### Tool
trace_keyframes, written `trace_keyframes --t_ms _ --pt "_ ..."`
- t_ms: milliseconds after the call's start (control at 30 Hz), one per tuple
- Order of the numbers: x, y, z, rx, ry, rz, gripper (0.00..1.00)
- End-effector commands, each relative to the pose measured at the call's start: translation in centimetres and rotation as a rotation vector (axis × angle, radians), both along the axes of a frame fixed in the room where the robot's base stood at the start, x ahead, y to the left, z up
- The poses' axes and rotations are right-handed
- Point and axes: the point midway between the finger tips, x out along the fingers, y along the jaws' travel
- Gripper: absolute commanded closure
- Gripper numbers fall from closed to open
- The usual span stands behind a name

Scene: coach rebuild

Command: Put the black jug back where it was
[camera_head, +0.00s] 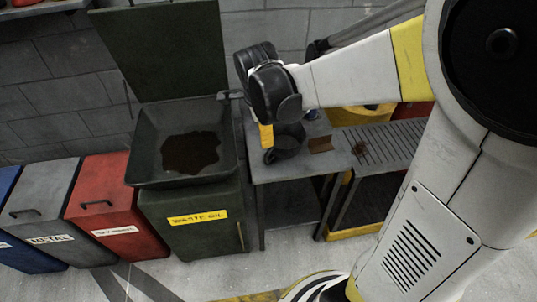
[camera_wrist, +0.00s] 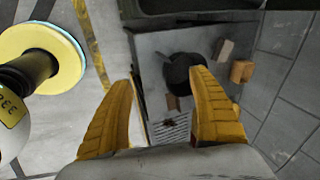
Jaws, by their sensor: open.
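The black jug (camera_head: 286,146) stands on the small grey table (camera_head: 262,172), just right of the waste oil bin. My gripper (camera_head: 266,135) is above the table beside the jug, with one yellow finger showing in the head view and partly overlapping the jug. In the wrist view the jug (camera_wrist: 181,72) lies beyond the open yellow fingers of my gripper (camera_wrist: 160,84), nearer the right fingertip. The fingers hold nothing. Whether a finger touches the jug cannot be told.
The green waste oil bin (camera_head: 190,222) has its lid up and a dark stain in its basin. Red (camera_head: 115,205), grey (camera_head: 45,225) and blue bins stand left. A slatted grate (camera_head: 378,145) adjoins the table. Small blocks (camera_wrist: 241,71) lie near the jug.

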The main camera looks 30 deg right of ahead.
Motion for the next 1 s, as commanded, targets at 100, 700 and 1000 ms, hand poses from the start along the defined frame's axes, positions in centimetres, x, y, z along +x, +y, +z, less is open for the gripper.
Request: trace_keyframes --t_ms 100,700,1000 --pt "-4.2 1.6 3.4 -0.099 -0.019 0.392 0.3" --pt "-15.9 5.7 6.3 -0.665 -0.099 1.596 0.3" --pt "-15.8 5.7 6.3 -0.668 -0.098 1.601 0.3"
